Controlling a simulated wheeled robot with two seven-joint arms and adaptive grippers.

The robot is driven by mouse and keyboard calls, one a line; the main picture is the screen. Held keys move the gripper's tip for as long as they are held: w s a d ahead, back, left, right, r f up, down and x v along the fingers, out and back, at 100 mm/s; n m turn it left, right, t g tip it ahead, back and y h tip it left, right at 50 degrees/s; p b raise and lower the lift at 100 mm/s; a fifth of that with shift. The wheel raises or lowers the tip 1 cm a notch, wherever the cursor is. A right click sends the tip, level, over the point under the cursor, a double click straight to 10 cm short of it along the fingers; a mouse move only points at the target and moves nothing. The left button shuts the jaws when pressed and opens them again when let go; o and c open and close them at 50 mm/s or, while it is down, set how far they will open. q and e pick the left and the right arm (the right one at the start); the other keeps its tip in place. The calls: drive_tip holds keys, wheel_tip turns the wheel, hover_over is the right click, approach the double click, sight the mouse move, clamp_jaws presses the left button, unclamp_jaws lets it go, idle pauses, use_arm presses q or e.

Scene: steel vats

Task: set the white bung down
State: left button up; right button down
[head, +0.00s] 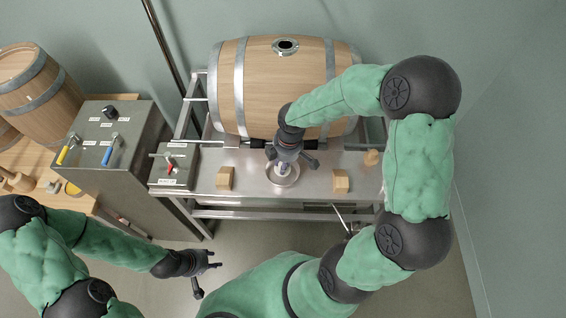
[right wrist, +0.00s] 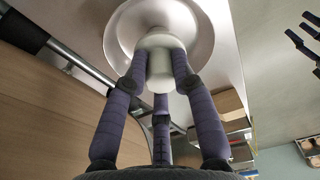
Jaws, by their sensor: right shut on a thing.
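The white bung (right wrist: 163,42) is held between the fingers of my right gripper (right wrist: 160,75), in the right wrist view. In the head view my right gripper (head: 284,165) points down over a small round dish (head: 284,182) on the steel stand, and mostly hides the bung. The dish (right wrist: 203,48) lies right behind the bung in the right wrist view. I cannot tell whether the bung touches it. My left gripper (head: 208,270) is empty with its fingers spread, low at the front left, away from the stand.
A wooden barrel (head: 265,85) with an open bunghole (head: 286,46) lies behind the dish. Wooden blocks (head: 225,178) (head: 341,181) stand either side of the dish. A switch box (head: 173,166) and a control cabinet (head: 110,135) with levers are to the left.

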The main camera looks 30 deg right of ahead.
sight(287, 169)
drive_tip(key=c, duration=1)
unclamp_jaws()
drive_tip(key=r+p, duration=0.1)
drive_tip(key=r, duration=0.3)
drive_tip(key=r+p, duration=0.1)
drive_tip(key=r, duration=0.3)
drive_tip(key=d+r+p, duration=0.1)
drive_tip(key=r, duration=0.3)
drive_tip(key=shift+s+r+p, duration=0.1)
drive_tip(key=shift+s+p, duration=0.3)
